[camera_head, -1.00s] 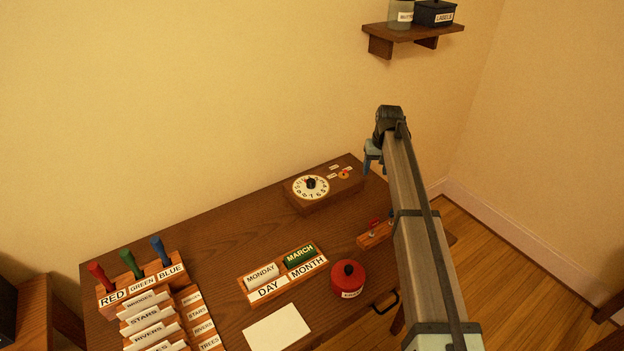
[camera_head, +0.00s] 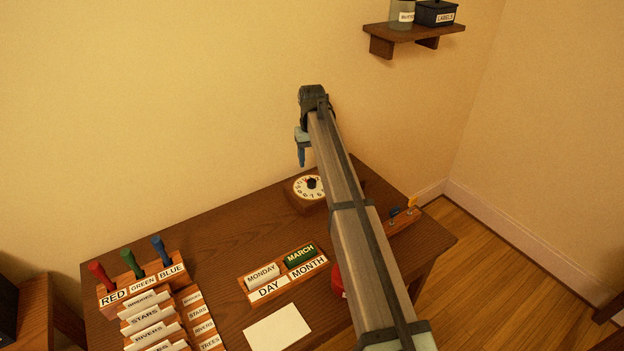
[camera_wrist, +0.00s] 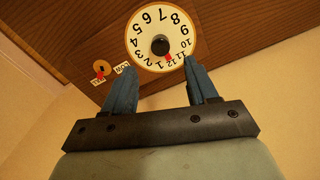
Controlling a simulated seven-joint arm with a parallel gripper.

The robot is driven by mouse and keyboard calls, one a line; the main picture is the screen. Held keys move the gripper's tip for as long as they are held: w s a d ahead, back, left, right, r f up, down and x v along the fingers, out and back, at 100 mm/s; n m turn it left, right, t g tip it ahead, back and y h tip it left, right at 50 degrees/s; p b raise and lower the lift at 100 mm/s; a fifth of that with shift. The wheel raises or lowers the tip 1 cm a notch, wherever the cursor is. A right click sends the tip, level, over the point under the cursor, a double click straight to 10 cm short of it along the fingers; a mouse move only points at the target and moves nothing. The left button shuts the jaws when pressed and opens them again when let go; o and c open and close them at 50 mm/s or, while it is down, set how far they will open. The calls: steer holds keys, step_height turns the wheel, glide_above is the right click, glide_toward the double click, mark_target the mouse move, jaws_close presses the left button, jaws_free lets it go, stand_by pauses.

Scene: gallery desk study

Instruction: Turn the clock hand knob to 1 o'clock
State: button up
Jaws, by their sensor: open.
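The clock dial (camera_head: 297,189) is a white numbered disc on a wooden box (camera_head: 301,204) at the back of the desk. Its black knob (camera_head: 311,183) is in the middle. In the wrist view the dial (camera_wrist: 158,24) appears upside down, with the knob (camera_wrist: 160,46) and a red mark close to 12. My gripper (camera_head: 302,162) is open and empty, above and apart from the knob. In the wrist view its two blue fingers (camera_wrist: 160,68) stand wide apart, with the dial beyond and between their tips. My arm hides the box's right part in the head view.
A small round selector (camera_wrist: 101,69) with a red pointer sits beside the dial. A DAY/MONTH card holder (camera_head: 284,272), a blank card (camera_head: 277,328) and a partly hidden red pot (camera_head: 338,281) lie nearer. A switch strip (camera_head: 405,218) is at right. A wall shelf (camera_head: 414,32) is above.

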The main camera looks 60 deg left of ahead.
mark_target(312, 182)
step_height(312, 182, down, 9)
steer(key=shift+r, duration=0.1)
stand_by(0.3)
steer(key=c, duration=1.1)
